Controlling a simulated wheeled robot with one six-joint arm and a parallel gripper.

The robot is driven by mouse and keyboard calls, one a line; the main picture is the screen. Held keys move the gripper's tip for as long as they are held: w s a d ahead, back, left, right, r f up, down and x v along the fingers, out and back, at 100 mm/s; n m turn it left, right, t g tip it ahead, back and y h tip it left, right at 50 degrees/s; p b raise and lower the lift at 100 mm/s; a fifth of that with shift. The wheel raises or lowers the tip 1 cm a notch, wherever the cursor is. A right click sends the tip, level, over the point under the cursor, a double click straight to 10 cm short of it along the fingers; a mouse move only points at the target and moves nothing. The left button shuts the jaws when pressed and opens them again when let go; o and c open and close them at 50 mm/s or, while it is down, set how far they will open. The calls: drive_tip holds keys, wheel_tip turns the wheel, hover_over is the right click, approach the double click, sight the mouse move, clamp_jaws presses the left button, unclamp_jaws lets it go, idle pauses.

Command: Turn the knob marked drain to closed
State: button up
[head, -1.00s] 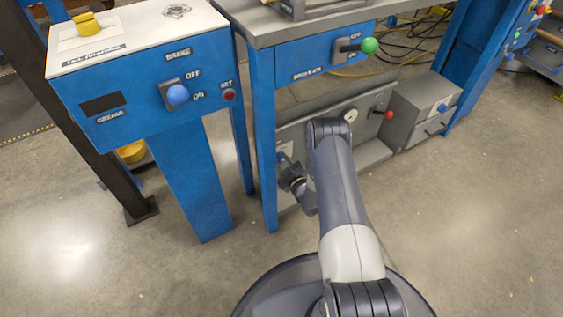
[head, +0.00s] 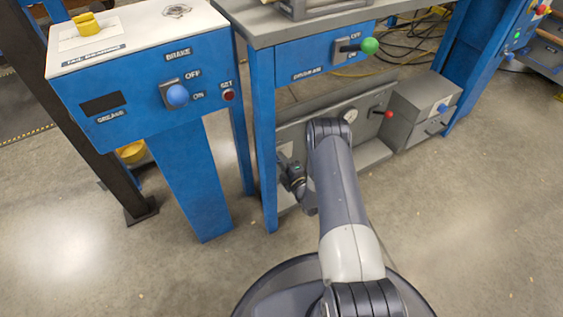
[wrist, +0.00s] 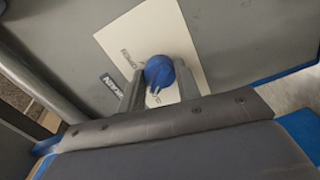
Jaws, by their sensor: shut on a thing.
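A blue knob (wrist: 158,72) sits on a cream plate (wrist: 185,45) on a grey panel in the wrist view. A dark label (wrist: 113,84), which seems to read drain, is left of the knob. Small lettering is on the plate, too tilted and small to read surely. My gripper (wrist: 160,78) has one finger on each side of the knob and is shut on it. In the head view my wrist (head: 297,180) is low at the grey panel behind the blue leg, and the knob is hidden there.
A blue table leg (head: 265,150) stands just left of my wrist. A white gauge (head: 350,116) and a red-tipped lever (head: 388,114) are on the panel to the right. A blue control stand (head: 195,180) is at the left. The floor in front is clear.

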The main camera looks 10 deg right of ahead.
drive_tip(key=shift+n, duration=0.4)
drive_tip(key=o, duration=1)
drive_tip(key=p+v, duration=0.3)
drive_tip(key=v, duration=0.8)
drive_tip(key=shift+p, duration=0.4)
drive_tip(key=shift+w, duration=0.2)
drive_tip(key=b+x, duration=0.3)
drive_tip(key=x, duration=0.7)
drive_tip(key=shift+w+a+b, duration=0.15)
drive_tip(key=shift+w+b, duration=0.15)
drive_tip(key=shift+b, duration=0.1)
